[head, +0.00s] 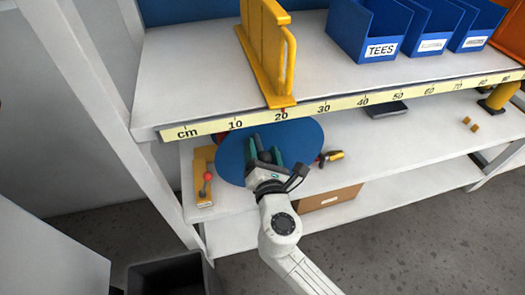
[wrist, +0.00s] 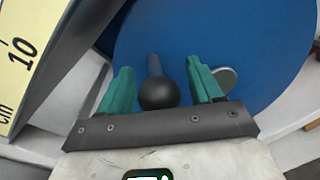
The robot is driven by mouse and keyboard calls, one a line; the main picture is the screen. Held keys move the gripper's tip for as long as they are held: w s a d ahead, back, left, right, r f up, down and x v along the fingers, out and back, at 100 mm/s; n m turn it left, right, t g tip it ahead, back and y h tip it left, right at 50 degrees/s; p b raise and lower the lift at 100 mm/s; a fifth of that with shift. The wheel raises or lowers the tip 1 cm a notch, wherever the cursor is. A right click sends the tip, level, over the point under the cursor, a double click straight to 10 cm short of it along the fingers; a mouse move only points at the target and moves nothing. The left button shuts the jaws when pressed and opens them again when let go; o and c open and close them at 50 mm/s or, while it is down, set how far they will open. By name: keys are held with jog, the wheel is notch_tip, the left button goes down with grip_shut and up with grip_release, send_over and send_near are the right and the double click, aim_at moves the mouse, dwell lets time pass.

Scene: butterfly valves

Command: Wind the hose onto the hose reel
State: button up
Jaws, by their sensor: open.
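The hose reel shows as a large blue disc (head: 300,137) on the lower shelf, below the ruler edge; it fills much of the wrist view (wrist: 250,40). A black ball knob (wrist: 158,95) on a dark stem stands out from the disc. My gripper (head: 265,148) is at the disc's face, and its green fingers (wrist: 160,70) are open on either side of the knob, with gaps showing on both sides. A yellow and black nozzle-like piece (head: 333,156) is at the disc's right edge. I cannot make out the hose; the disc hides what is behind it.
A yellow block with a red-knobbed lever (head: 207,178) stands close left of the disc. The upper shelf's ruler edge (head: 350,101) runs just above. A yellow frame (head: 268,50) and blue bins (head: 368,30) stand on top. A cardboard box (head: 330,199) is below.

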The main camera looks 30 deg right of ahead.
jog(key=b+v, duration=0.1)
jog(key=v, duration=0.9)
jog(key=shift+s, duration=0.4)
jog(key=shift+a, duration=0.15)
dwell(1.4)
